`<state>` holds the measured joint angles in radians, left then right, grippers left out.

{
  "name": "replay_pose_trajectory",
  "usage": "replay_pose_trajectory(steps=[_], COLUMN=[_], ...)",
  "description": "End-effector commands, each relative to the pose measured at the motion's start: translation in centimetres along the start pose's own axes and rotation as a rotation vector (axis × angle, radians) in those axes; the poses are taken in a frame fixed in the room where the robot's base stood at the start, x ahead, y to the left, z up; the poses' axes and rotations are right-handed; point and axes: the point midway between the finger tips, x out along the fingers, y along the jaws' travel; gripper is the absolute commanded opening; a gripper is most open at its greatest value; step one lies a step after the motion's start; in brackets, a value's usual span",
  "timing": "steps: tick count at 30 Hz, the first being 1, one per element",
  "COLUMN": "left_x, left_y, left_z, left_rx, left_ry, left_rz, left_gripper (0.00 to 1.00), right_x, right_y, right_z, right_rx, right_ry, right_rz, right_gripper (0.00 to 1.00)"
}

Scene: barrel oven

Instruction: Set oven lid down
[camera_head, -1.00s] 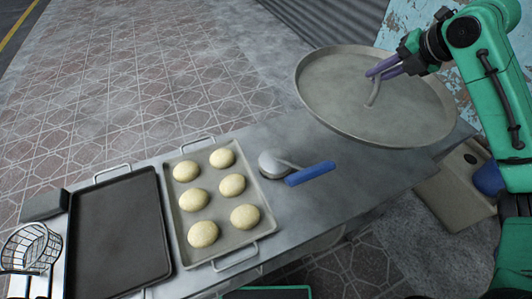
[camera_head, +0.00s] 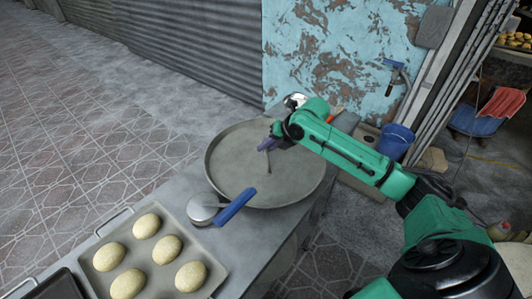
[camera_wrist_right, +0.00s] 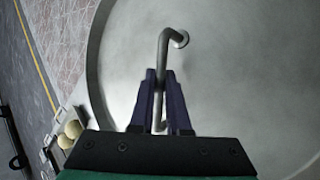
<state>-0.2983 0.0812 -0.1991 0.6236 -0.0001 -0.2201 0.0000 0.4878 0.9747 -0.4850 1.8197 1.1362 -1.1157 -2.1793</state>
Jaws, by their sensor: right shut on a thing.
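The oven lid (camera_head: 235,165) is a large round grey metal disc, lying roughly level at the far end of the metal table. I cannot tell whether its underside touches the table. My right gripper (camera_head: 266,146) is shut on the lid's bent bar handle (camera_head: 268,163). In the right wrist view, the purple fingers (camera_wrist_right: 160,110) close around the handle (camera_wrist_right: 164,62), with the lid (camera_wrist_right: 240,75) behind it. My left gripper is not in view.
A round metal tool with a blue handle (camera_head: 237,206) lies close to the lid's near rim. A tray (camera_head: 216,281) of several dough balls sits nearer on the table. A blue bucket (camera_head: 396,141) stands beyond the table, by the peeling blue wall (camera_head: 330,60).

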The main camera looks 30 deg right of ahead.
Motion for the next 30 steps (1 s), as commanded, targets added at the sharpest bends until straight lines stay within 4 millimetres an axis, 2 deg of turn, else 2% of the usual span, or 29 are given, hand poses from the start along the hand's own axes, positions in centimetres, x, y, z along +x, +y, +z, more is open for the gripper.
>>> replay_pose_trajectory(steps=[3, 9, 10, 12, 23, 26, 30], left_x=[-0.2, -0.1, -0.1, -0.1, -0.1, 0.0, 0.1], left_y=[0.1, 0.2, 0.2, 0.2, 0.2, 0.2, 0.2], left_z=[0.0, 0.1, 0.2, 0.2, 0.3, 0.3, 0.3], left_rx=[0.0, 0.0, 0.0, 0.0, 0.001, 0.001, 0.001], left_ry=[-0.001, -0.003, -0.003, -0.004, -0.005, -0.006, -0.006], left_rz=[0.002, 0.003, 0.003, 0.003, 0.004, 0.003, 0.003], left_gripper=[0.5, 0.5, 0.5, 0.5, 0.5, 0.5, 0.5], right_x=[1.7, 2.0, 2.1, 2.1, 1.8, 0.8, -2.2], right_y=[-1.1, -1.3, -1.4, -1.4, -1.4, -1.5, -1.6], right_z=[-0.7, -0.7, -0.9, -0.9, -0.8, -0.7, -0.7], right_rx=[0.002, -0.001, 0.0, 0.001, 0.001, 0.002, -0.001], right_ry=[0.001, -0.002, 0.003, 0.003, 0.001, 0.0, -0.002], right_rz=[0.002, 0.001, -0.002, -0.002, -0.001, -0.003, -0.006], right_gripper=[0.0, 0.0, 0.22, 0.45, 0.45, 0.45, 0.45])
